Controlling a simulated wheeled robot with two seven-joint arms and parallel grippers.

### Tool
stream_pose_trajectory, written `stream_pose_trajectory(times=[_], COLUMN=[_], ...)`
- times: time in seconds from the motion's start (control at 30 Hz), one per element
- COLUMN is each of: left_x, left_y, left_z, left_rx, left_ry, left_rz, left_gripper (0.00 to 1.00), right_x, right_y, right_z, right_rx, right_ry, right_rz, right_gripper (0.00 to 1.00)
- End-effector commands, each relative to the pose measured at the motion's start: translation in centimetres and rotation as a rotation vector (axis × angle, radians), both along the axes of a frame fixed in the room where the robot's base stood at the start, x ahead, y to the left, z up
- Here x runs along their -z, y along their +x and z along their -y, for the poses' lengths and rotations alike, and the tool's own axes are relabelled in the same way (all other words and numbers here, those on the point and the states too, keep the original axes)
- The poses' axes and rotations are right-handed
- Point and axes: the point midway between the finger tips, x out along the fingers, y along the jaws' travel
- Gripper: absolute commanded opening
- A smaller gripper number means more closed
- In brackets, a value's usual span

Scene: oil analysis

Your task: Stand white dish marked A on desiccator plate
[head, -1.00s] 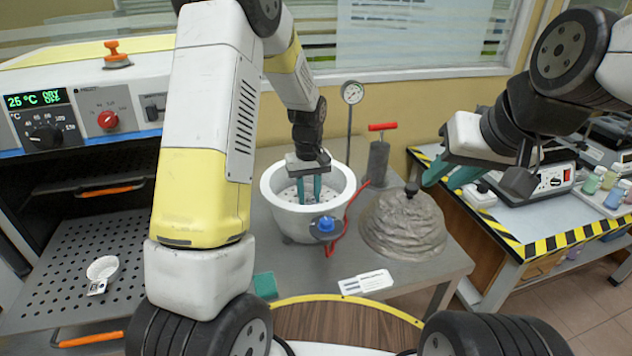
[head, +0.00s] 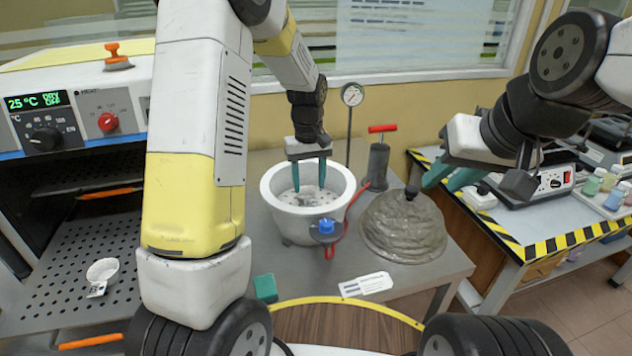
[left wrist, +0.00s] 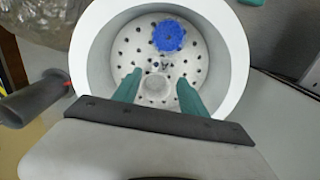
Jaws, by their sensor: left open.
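A small pale dish (left wrist: 157,88) stands on the perforated desiccator plate (left wrist: 205,68), between the fingertips of my left gripper (left wrist: 158,90) in the left wrist view. The bowl's front wall hides part of the plate. Another white dish (head: 102,269) sits on the oven's perforated shelf, with an unreadable tag at its front. My right gripper (head: 445,184) hangs empty above the right side, its teal fingers apart.
The grey domed lid (head: 402,228) lies right of the bowl. A hand pump with red handle (head: 382,128) and a gauge (head: 352,94) stand behind. A blue round thing (left wrist: 168,36) shows over the plate. A white label card (head: 366,284) lies in front.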

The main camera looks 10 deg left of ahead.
Motion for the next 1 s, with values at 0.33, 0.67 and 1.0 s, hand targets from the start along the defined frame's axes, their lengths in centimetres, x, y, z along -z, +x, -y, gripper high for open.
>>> stream_pose_trajectory(times=[0.33, 0.67, 1.0], left_x=[-6.0, -11.1, -18.0], left_y=[0.0, -3.3, -13.1], left_z=[0.0, -1.0, -2.8], left_rx=[0.000, 0.060, 0.237], left_ry=[0.000, -0.050, -0.115], left_rz=[0.002, 0.083, 0.309], left_gripper=[0.50, 0.50, 0.50], right_x=[0.0, 0.0, 0.0], right_y=[0.0, 0.0, 0.0], right_z=[0.0, 0.0, 0.0], right_rx=[0.000, 0.000, 0.000], right_ry=[0.000, 0.000, 0.000], right_rz=[0.000, 0.000, 0.000], right_gripper=[0.29, 0.29, 0.29])
